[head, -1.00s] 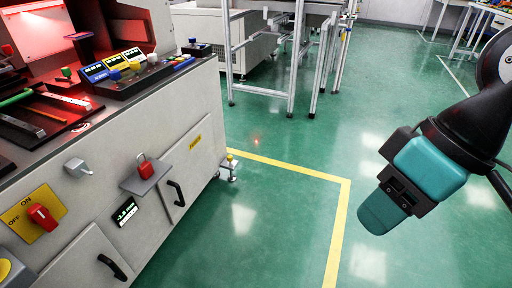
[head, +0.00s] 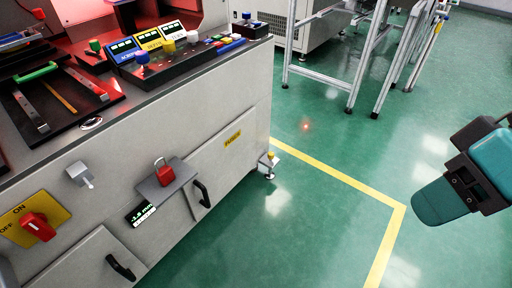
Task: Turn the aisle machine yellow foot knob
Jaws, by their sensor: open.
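The aisle machine (head: 185,135) is a grey cabinet filling the left of the head view. At its lower far corner, on the aisle side, a small yellow knob (head: 270,156) sits on top of a levelling foot (head: 270,172) just above the green floor. My gripper (head: 438,202) is at the right edge of the view, teal and black. It is open and empty, seen mostly from one side, over the floor well to the right of the knob and apart from it. Part of the arm is cut off by the frame.
A yellow floor line (head: 345,178) runs from near the foot and turns a corner toward me. Metal frame stands (head: 350,60) are at the back. A red rotary switch (head: 38,227), a red padlock (head: 164,172) and black handles (head: 203,194) are on the machine. The aisle floor is clear.

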